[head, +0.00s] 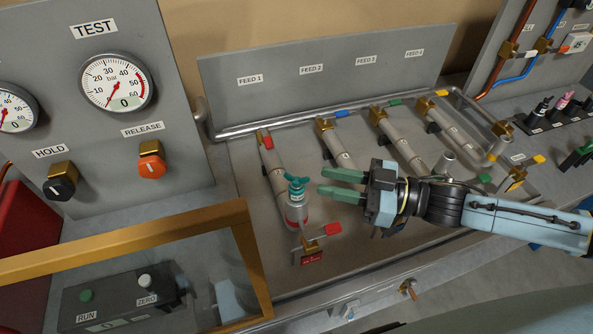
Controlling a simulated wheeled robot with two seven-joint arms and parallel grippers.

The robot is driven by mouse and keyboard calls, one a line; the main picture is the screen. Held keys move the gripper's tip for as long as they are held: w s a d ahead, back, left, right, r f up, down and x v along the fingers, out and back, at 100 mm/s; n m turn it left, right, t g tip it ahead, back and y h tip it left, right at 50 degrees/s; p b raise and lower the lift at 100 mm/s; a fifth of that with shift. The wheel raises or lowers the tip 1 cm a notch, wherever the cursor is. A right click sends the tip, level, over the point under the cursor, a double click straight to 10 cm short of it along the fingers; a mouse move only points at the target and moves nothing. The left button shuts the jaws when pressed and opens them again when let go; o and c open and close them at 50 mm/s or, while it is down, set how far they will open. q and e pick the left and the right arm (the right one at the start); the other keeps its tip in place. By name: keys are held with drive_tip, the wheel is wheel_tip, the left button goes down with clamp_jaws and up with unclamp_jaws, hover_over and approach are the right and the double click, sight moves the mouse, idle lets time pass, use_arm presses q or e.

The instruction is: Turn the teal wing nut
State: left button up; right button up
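The teal wing nut (297,184) sits on top of a short upright grey fitting with a red band (296,212), at the lower end of the FEED 1 pipe. Its wings are spread to either side. My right gripper (324,181) is just right of the wing nut, pointing left at it. Its two green fingers are parted with a narrow gap, and nothing shows between them. The fingertips look apart from the nut. My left gripper cannot be made out; a pale blue patch behind the clear pane is unclear.
A red-handled valve (311,243) stands just below the fitting. The FEED 1 pipe (272,165) rises behind it, with several similar pipes to the right. A wood-framed clear pane (245,260) stands at lower left. The gauge panel (110,150) is at left.

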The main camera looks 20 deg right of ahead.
sight(297, 175)
drive_tip(key=p+x, duration=0.1)
drive_tip(key=x, duration=0.6)
clamp_jaws()
